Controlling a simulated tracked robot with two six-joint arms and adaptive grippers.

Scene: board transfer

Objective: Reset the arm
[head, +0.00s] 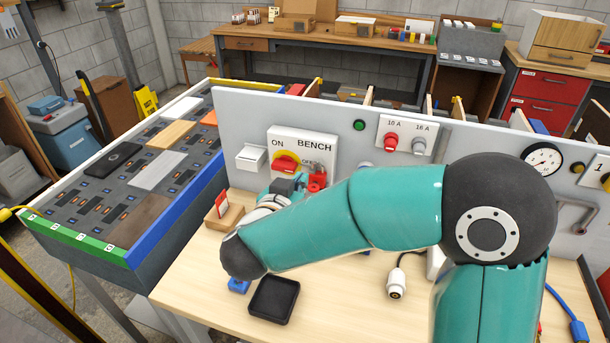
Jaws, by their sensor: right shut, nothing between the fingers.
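My right arm reaches in from the right and crosses the workbench. Its gripper (290,186) is at the front of the grey panel (230,120), just below the BENCH switch (286,163) with its red knob on yellow. The gripper is small and partly hidden by my wrist; it is shut with nothing seen in it. A red padlock-like piece (316,178) hangs at the switch, right beside the gripper; I cannot tell whether they touch. My left gripper is not in view.
A black tray (273,300) and a blue piece (239,286) lie on the wooden bench top below my wrist. A wooden holder with a red card (222,207) stands at the left. A white plug (396,284) lies right of the tray. My arm hides much of the bench.

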